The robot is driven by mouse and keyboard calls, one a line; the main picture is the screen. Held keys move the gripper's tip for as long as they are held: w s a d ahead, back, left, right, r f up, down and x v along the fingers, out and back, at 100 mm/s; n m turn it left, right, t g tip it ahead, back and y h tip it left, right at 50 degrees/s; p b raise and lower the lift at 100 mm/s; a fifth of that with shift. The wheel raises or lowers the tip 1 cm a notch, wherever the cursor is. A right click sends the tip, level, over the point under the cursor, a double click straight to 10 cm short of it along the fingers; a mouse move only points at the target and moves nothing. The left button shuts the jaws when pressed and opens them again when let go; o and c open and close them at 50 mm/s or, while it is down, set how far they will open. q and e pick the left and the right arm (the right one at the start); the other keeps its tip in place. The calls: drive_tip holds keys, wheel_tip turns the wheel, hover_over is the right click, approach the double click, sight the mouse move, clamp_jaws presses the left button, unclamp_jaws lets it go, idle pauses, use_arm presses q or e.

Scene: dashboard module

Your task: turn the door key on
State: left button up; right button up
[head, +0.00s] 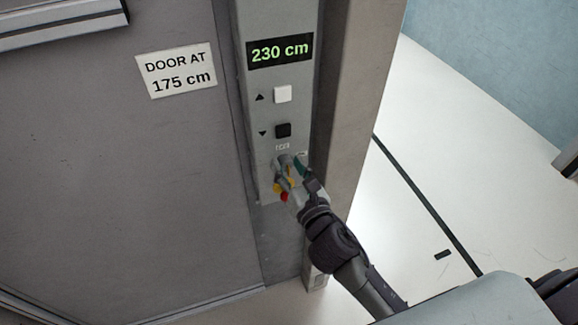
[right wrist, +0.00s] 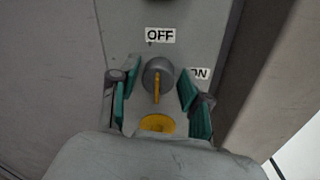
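The door key (right wrist: 156,86) is a narrow yellow bar on a round grey lock (right wrist: 158,70) in the control panel. The bar stands upright in the right wrist view, in line with the OFF label (right wrist: 160,35) above it. The ON label (right wrist: 200,73) is to its right, partly covered by a finger. My right gripper (right wrist: 157,98) is open, with one teal-lined finger on each side of the key and a gap visible on both sides. In the head view my right gripper (head: 291,168) largely hides the lock. My left gripper is not in view.
The panel carries a display reading 230 cm (head: 280,50), a white up button (head: 282,94) and a black down button (head: 283,130). A red button (head: 284,197) sits just below the lock. A grey door (head: 130,190) with a "DOOR AT 175 cm" sign (head: 176,70) is at left.

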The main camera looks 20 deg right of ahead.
clamp_jaws()
drive_tip(key=shift+m, duration=0.3)
drive_tip(key=m, duration=0.4)
drive_tip(key=shift+f+m+b, duration=0.1)
drive_tip(key=shift+m+b, duration=0.2)
drive_tip(key=m, duration=0.4)
drive_tip(key=shift+d+f+m, duration=0.1)
drive_tip(key=shift+m, duration=0.3)
drive_tip(key=m, duration=0.4)
drive_tip(key=shift+m+t+h+b, duration=0.3)
drive_tip(key=shift+b, duration=0.1)
drive_tip(key=shift+f+m, duration=0.15)
drive_tip(key=shift+m, duration=1.75)
drive_tip(key=c, duration=0.7)
unclamp_jaws()
clamp_jaws()
